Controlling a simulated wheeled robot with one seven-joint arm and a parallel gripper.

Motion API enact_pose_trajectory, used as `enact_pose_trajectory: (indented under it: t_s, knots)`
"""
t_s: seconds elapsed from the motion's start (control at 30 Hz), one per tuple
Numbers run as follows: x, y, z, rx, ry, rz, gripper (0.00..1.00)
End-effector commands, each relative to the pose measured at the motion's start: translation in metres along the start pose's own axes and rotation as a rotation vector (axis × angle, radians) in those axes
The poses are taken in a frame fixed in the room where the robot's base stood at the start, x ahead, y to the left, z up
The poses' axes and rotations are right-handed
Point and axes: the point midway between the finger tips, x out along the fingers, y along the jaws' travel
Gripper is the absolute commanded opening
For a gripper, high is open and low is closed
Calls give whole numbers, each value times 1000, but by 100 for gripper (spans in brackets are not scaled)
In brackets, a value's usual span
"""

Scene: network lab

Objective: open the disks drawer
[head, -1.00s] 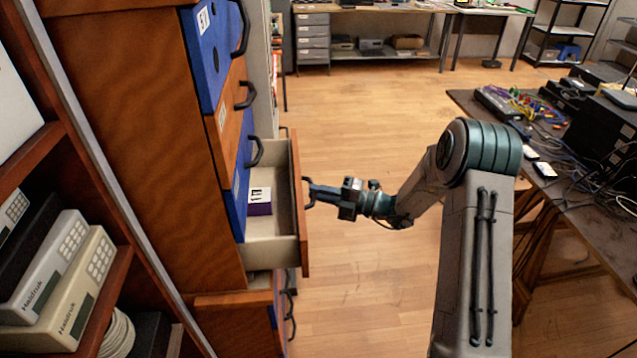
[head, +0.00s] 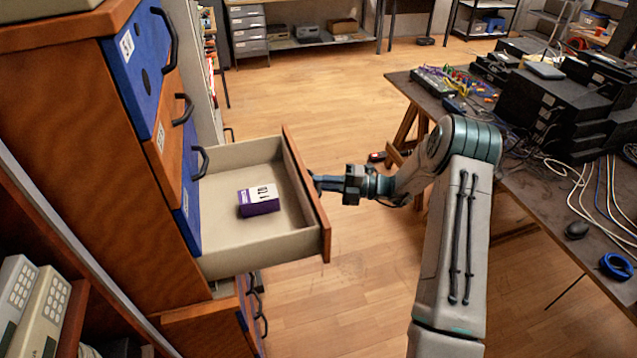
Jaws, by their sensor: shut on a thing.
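A drawer (head: 262,251) stands well out from the wooden cabinet (head: 80,130) at the left in the head view. It has pale inner walls and an orange-brown front. A purple and white box (head: 259,201) lies inside it. My gripper (head: 318,184) is at the outer side of the drawer front and is shut on its handle, which is mostly hidden by the fingers and the front edge. The drawer's own label is not visible from here.
Closed blue and wooden drawers with black handles (head: 183,110) sit above the open one. More handles (head: 257,302) show below it. A cluttered workbench (head: 410,90) stands at the right.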

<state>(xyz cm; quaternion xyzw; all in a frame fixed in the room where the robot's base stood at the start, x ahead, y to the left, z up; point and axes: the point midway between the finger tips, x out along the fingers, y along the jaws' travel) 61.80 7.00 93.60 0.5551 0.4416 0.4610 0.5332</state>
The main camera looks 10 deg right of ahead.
Motion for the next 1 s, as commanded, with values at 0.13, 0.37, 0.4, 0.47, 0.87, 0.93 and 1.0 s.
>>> enact_pose_trajectory:
  t_s: [0.13,0.37,0.4,0.47,0.87,0.93,1.0]
  knots:
    - [-1,0,0,0,-2,-1,0]
    - [0,0,0,0,-2,-1,33]
    - [0,0,0,0,-2,-1,33]
    - [0,0,0,0,-2,0,33]
    - [-36,-2,1,-1,-6,-1,33]
    - [-52,-2,1,-1,-6,0,33]
    - [-69,-2,1,-2,-6,0,33]
